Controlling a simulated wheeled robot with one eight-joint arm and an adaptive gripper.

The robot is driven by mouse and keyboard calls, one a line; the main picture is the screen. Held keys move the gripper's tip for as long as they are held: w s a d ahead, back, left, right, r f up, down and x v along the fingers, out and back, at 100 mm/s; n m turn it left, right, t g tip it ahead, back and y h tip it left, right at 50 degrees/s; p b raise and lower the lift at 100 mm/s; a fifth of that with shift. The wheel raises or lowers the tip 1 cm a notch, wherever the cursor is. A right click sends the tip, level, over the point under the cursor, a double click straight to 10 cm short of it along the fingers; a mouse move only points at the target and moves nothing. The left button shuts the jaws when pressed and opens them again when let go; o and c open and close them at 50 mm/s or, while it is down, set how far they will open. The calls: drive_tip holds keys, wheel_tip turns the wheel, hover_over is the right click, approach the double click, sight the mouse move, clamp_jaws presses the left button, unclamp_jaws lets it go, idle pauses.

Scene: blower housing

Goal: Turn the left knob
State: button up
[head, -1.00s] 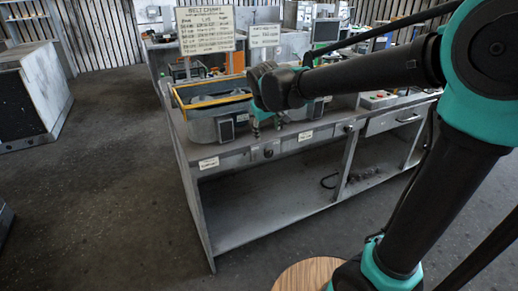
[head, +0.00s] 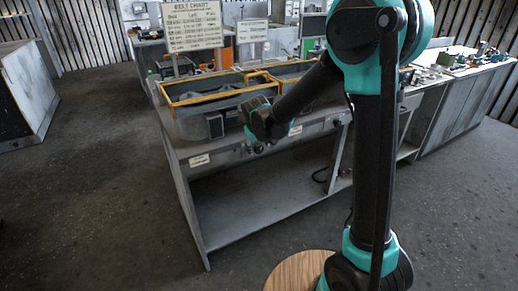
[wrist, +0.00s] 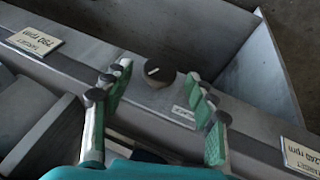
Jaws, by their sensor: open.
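The left knob (wrist: 159,72) is a dark round knob with a pale mark on top, on the grey front panel of the bench. In the wrist view my gripper (wrist: 158,84) is open, with green-padded fingers on either side of the knob's position. The fingers look nearer the camera than the knob, and I see no contact. In the head view my gripper (head: 262,143) is at the bench front, between two white labels, and largely hides the knob.
A label reading 240 rpm (wrist: 300,157) and one reading 790 rpm (wrist: 35,41) flank the knob. Yellow-rimmed blower housings (head: 205,95) stand on the bench above. A belt chart sign (head: 192,27) stands behind. The shelf below is mostly empty.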

drive_tip(key=shift+x, duration=0.85)
drive_tip(key=c, duration=1.2)
drive_tip(key=shift+o, duration=0.2)
drive_tip(key=shift+s+a+f+n+t+h, duration=0.1)
drive_tip(key=shift+a+n+t+h, duration=0.1)
drive_tip(key=shift+t+h, duration=0.3)
drive_tip(key=shift+s+a+f+n+t+h, duration=0.1)
drive_tip(key=shift+n+t+h, duration=0.15)
drive_tip(key=shift+h, duration=0.35)
drive_tip(key=shift+t+h, duration=0.85)
drive_tip(key=shift+h, duration=0.05)
drive_tip(key=o, duration=1.2)
drive_tip(key=shift+c, duration=0.2)
drive_tip(key=shift+s+r, duration=0.1)
